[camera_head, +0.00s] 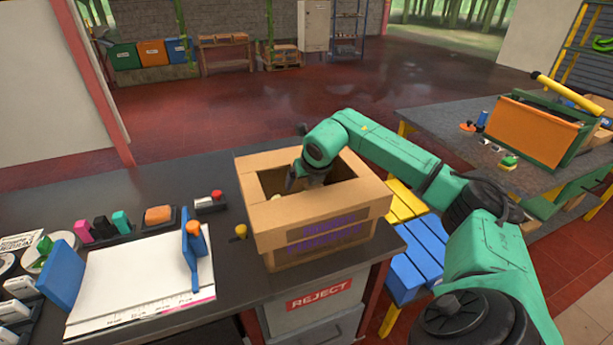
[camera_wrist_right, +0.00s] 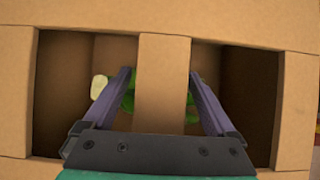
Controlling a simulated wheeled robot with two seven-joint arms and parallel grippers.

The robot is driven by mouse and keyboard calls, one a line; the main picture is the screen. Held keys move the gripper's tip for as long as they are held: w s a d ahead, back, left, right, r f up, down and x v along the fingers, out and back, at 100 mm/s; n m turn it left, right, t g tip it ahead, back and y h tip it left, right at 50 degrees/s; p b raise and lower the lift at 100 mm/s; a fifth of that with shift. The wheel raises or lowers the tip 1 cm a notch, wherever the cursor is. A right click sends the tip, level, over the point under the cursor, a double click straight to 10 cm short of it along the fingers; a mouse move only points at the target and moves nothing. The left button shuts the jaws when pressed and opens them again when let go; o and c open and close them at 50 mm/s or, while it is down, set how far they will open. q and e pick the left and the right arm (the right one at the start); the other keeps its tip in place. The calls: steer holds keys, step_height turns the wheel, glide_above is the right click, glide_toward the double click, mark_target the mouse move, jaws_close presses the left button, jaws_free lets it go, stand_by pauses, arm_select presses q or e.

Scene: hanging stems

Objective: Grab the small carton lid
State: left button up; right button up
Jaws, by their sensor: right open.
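The small carton lid (camera_head: 325,208) is a tan cardboard frame on top of a cardboard carton (camera_head: 325,248) at the middle of the dark bench. In the right wrist view a cardboard bar (camera_wrist_right: 163,70) crosses the lid's middle, with a dark opening on either side. My right gripper (camera_wrist_right: 160,82) is open, one purple-grey finger on each side of the bar, with a gap to it visible on both sides. In the head view my right gripper (camera_head: 293,184) reaches down into the lid's opening, and its wrist hides part of the lid. My left gripper is not in view.
Green and pale pieces (camera_wrist_right: 129,100) show inside the carton below the lid. A yellow knob (camera_head: 241,231) stands close to the carton's left. A white pad with blue clamps (camera_head: 140,285) lies farther left. A blue and yellow slatted surface (camera_head: 425,260) is at right.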

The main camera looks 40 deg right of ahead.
jaws_close()
steer(key=shift+r, duration=0.1)
